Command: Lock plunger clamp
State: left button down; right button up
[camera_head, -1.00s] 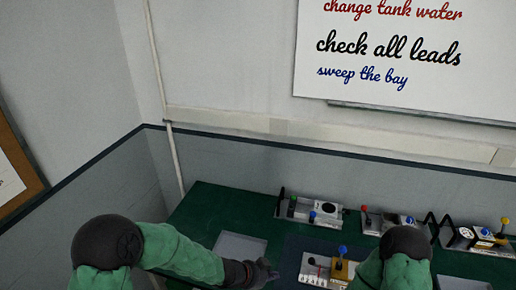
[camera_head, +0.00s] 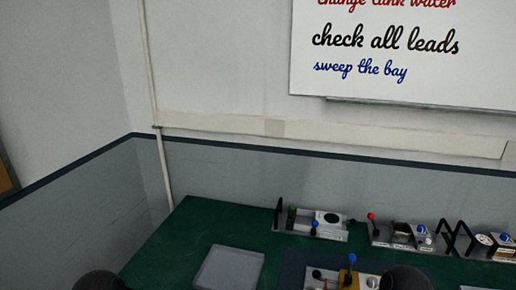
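I cannot tell for certain which fixture is the plunger clamp. The fixture at the bottom centre (camera_head: 337,278) has a blue-knobbed upright lever, a yellow part and a red knob, and is cut off by the lower frame edge. A fixture behind it (camera_head: 325,228) has a black upright handle and green and blue knobs. Another fixture to the right (camera_head: 400,235) has a red-knobbed lever and a blue knob. Neither gripper is in view. Only dark rounded parts of my arms show at the bottom edge, the right one beside the front fixture.
The green table (camera_head: 180,240) is bare at its left end. A grey flat tray (camera_head: 229,268) lies left of the front fixture. A fixture with a black zigzag part (camera_head: 455,238) stands at the far right. A wall and whiteboard (camera_head: 410,50) stand behind.

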aim_at(352, 258)
jog(key=k+l, duration=0.15)
jog(key=l, duration=0.2)
jog(key=k+l, duration=0.2)
jog(key=l, duration=0.15)
jog(key=k+l, duration=0.15)
jog(key=l, duration=0.2)
jog(key=i+j, duration=0.3)
jog(key=i, duration=0.2)
